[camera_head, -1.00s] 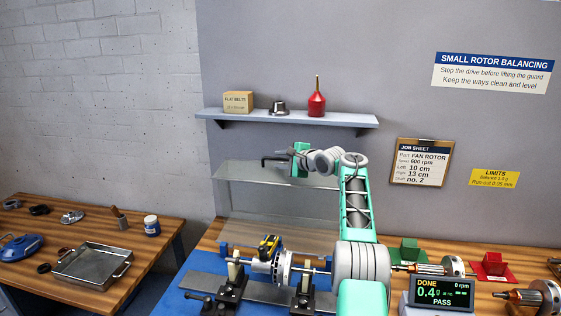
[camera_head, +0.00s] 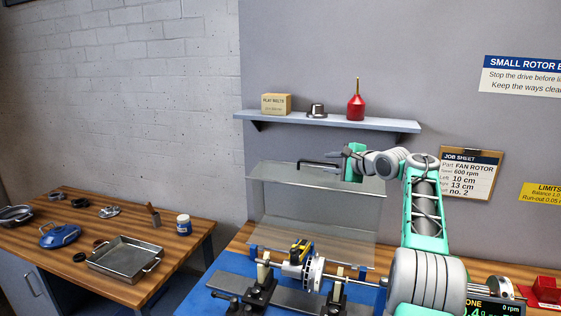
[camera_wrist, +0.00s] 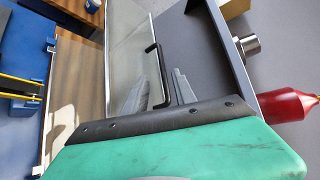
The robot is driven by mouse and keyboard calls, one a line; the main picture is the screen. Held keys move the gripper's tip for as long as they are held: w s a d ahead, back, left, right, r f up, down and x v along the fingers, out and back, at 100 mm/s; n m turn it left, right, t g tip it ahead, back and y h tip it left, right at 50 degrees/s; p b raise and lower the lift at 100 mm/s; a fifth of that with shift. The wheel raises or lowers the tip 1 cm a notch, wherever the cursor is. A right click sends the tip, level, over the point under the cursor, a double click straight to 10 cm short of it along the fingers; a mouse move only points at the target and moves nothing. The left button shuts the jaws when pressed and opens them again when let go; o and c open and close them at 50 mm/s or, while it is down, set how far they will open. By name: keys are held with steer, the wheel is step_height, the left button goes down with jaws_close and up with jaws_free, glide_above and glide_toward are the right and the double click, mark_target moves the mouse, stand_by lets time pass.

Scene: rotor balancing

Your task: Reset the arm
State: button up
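My gripper (camera_head: 349,158) is held up in front of the wall, by the top edge of the clear guard (camera_head: 310,215). In the wrist view, the two grey fingers of my gripper (camera_wrist: 154,88) stand apart, with the guard's black handle (camera_wrist: 159,75) showing between and beyond them. I cannot tell whether the fingers touch the handle, but they do not look closed on it. The handle also shows left of my gripper in the head view (camera_head: 318,163). Below the guard, the rotor (camera_head: 303,268) sits on the balancing stand.
A shelf (camera_head: 328,122) above holds a box (camera_head: 276,103), a small metal part (camera_head: 317,111) and a red bottle (camera_head: 356,105). A display (camera_head: 488,308) stands at the lower right. A side table at the left holds a metal tray (camera_head: 125,258).

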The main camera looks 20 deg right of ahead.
steer(key=s+a+f+n+g+h, duration=0.15)
steer(key=s+a+n, duration=0.3)
steer(key=a, duration=0.45)
steer(key=s+a+f+n+g, duration=0.1)
steer(key=s+a+n+g, duration=0.1)
steer(key=s+a+n, duration=0.35)
steer(key=s+a+f+n+g, duration=0.2)
steer(key=s+f, duration=0.4)
steer(key=s, duration=0.4)
steer(key=s+a+f+n+g+h, duration=0.1)
steer(key=s+a+f+n, duration=0.3)
steer(key=s, duration=0.7)
steer(key=s+a+f+n+g+h, duration=0.1)
steer(key=s+a+f+n+g, duration=0.2)
steer(key=s+f, duration=0.5)
steer(key=s+a, duration=0.1)
steer(key=s, duration=0.2)
steer(key=shift+s+a, duration=0.15)
steer(key=shift+a, duration=0.05)
